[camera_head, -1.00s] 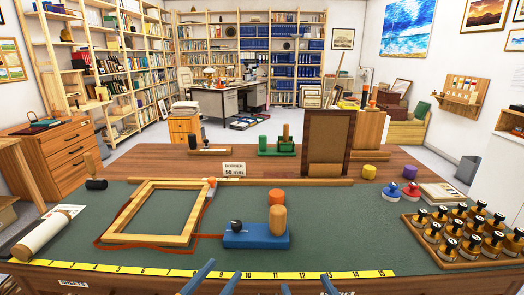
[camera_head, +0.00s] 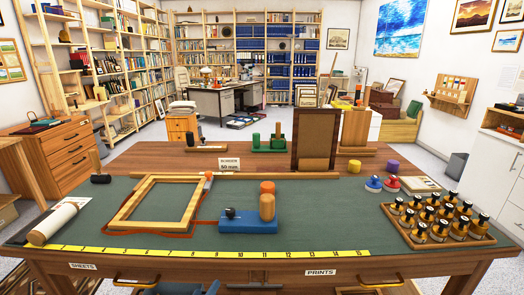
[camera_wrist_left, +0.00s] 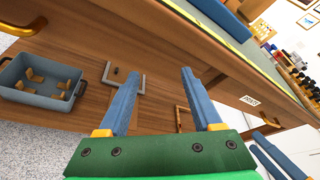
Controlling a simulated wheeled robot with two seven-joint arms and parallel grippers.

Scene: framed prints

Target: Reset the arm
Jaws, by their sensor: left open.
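My left gripper shows best in the left wrist view, where its two blue fingers (camera_wrist_left: 158,85) stand wide apart with nothing between them. They are in front of the table's wooden front and apart from it. In the head view only a bit of blue-grey shows at the bottom edge, too cut off to tell clearly. Blue fingers of my right gripper (camera_wrist_left: 272,154) show partly at the lower right of the left wrist view; their gap is not clear. The table (camera_head: 300,228) has a green top.
On the table are a wooden frame (camera_head: 127,212), a blue block fixture (camera_head: 248,226), a bottle tray (camera_head: 402,235), a white roll (camera_head: 52,222) and an upright brown frame (camera_head: 315,140). A yellow ruler (camera_head: 200,253) runs along the front edge. A grey bin (camera_wrist_left: 38,94) holds wooden corners.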

